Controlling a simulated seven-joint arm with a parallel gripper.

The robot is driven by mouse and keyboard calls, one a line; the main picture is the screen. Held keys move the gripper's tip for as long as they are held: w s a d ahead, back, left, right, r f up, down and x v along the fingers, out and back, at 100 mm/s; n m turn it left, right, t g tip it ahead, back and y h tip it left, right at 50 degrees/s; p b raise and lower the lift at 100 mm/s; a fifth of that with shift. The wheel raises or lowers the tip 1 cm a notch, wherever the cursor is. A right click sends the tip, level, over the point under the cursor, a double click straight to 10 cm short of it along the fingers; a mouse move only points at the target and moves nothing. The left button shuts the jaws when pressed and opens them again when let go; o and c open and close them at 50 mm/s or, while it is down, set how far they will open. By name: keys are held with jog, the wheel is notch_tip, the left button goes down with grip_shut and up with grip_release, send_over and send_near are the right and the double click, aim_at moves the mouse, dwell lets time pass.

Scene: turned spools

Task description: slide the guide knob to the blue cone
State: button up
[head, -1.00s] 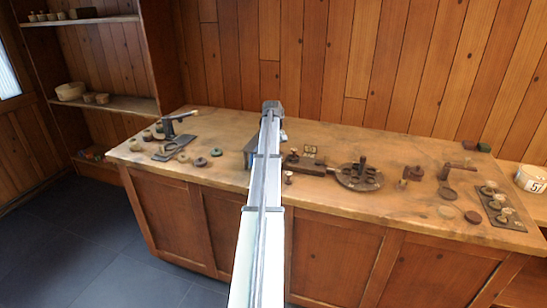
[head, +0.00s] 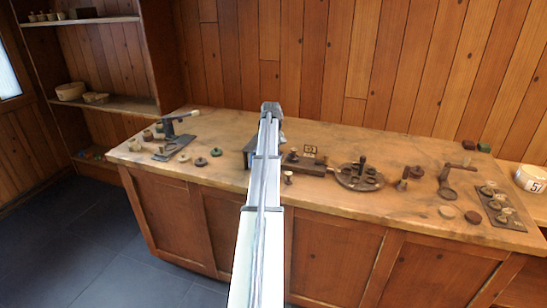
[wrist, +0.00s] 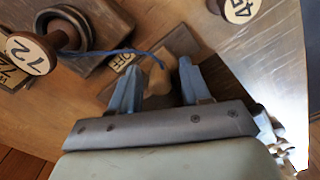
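In the wrist view my gripper (wrist: 159,68) has its two blue-grey fingers apart, one on each side of a pale wooden knob (wrist: 158,88). I cannot tell whether either finger touches the knob. A blue strand (wrist: 100,51) runs from a dark round holder at the left toward the fingertips. A small plate marked OFF (wrist: 124,58) lies just beyond the left finger. In the head view my gripper (head: 271,108) is over the bench, and my arm hides what is under it. I cannot make out a blue cone in either view.
A disc marked 72 (wrist: 31,54) stands at the left of the wrist view, and a disc marked 45 (wrist: 240,8) at the top right. On the bench (head: 335,213) a round turntable (head: 357,177) and a small post (head: 289,177) stand right of my arm.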

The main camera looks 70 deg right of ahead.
jog(key=shift+r, duration=0.1)
jog(key=shift+r, duration=3.4)
jog(key=shift+c, duration=0.5)
grip_shut()
jog(key=shift+r, duration=0.15)
jog(key=shift+r, duration=1.85)
